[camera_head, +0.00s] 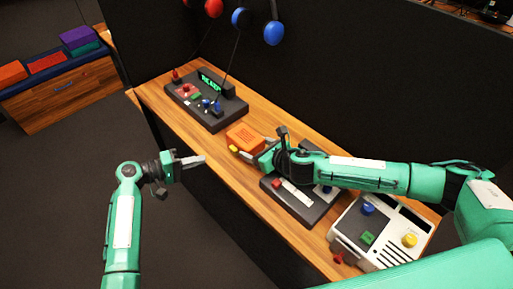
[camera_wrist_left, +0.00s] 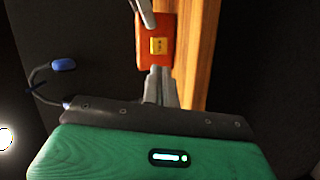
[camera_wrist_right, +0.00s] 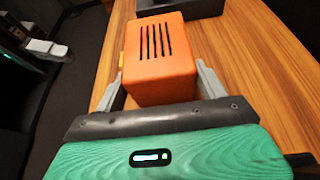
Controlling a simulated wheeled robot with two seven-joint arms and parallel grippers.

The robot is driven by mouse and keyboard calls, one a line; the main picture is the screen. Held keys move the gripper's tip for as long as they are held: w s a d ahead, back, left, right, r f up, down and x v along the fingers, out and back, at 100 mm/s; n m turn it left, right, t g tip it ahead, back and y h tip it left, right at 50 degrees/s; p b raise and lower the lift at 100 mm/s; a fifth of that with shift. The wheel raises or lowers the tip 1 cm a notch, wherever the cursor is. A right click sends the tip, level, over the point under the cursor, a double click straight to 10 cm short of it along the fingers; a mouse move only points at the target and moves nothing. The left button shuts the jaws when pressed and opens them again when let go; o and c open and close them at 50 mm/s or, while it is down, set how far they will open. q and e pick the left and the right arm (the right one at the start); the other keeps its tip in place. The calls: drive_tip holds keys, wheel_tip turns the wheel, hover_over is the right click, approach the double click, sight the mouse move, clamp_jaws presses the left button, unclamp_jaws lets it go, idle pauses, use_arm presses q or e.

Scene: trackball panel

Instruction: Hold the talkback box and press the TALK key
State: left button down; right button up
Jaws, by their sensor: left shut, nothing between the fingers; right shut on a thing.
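The talkback box (camera_head: 245,137) is an orange block with dark slots on its top, at the table's front edge in the head view. It fills the space between the fingers in the right wrist view (camera_wrist_right: 160,75). Its yellow TALK key (camera_head: 233,149) is on the side facing my left arm; the key also shows in the left wrist view (camera_wrist_left: 158,46). My right gripper (camera_head: 256,153) is shut on the box from the right. My left gripper (camera_head: 203,160) is shut and empty, left of the key with a gap between them.
A dark panel (camera_head: 178,96) with a green lit display stands behind the box. Another dark panel (camera_head: 310,213) with a slider lies under my right arm. A white console (camera_head: 345,228) sits at the right. Blue and red headsets hang on the dark wall.

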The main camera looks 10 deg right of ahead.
sight(234, 151)
idle(0.7)
use_arm(q)
drive_tip(key=s+f+n+y, duration=0.1)
drive_tip(key=d+f+n+y, duration=0.1)
drive_tip(key=n+y, duration=0.1)
drive_tip(key=s+f+n+y, duration=0.1)
drive_tip(key=n+y, duration=0.1)
drive_tip(key=shift+s+d+f+t, duration=0.1)
drive_tip(key=shift+s+d+t, duration=0.25)
drive_tip(key=shift+d+t, duration=0.05)
drive_tip(key=shift+s+f+n+y, duration=0.1)
drive_tip(key=shift+s+n+y, duration=0.1)
drive_tip(key=shift+n+y, duration=0.4)
drive_tip(key=shift+s+a+r+n+t+y, duration=0.2)
drive_tip(key=shift+r+n+t+y, duration=0.25)
drive_tip(key=shift+n, duration=0.45)
drive_tip(key=shift+s+a+r+n+t+y, duration=0.15)
drive_tip(key=shift+s+r+n+t+y, duration=0.1)
drive_tip(key=shift+n+t+y, duration=0.4)
drive_tip(key=shift+s+a+r+n+t+y, duration=0.2)
drive_tip(key=shift+r+n+t+y, duration=0.3)
drive_tip(key=shift+n, duration=0.65)
drive_tip(key=shift+f, duration=0.15)
drive_tip(key=shift+w+d, duration=0.85)
drive_tip(key=shift+d, duration=0.4)
drive_tip(key=shift+w+d, duration=0.8)
drive_tip(key=shift+d, duration=0.4)
drive_tip(key=shift+w+d, duration=0.85)
drive_tip(key=shift+d, duration=0.4)
